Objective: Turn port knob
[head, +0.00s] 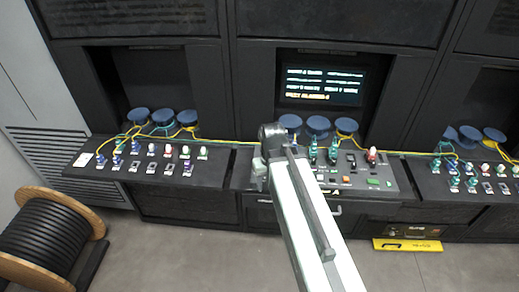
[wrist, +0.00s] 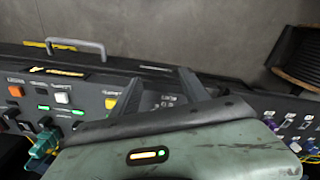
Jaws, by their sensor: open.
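The control panel (head: 375,183) juts out below a lit screen (head: 320,85) in the head view. Teal upright knobs or connectors (head: 333,152) stand on it, with a red-topped one (head: 371,156) to their right. I cannot tell which is the port knob. My arm reaches to the panel's left part and hides some of it; its fingers are hidden in the head view. In the wrist view my gripper (wrist: 160,92) shows two dark fingers apart, with nothing visible between them, over the panel. A teal connector (wrist: 42,143) is left of the fingers.
Side panels with several coloured connectors lie left (head: 150,158) and right (head: 480,178). Blue round spools (head: 163,117) with yellow and green cables stand behind. A large cable drum (head: 45,240) is on the floor at left.

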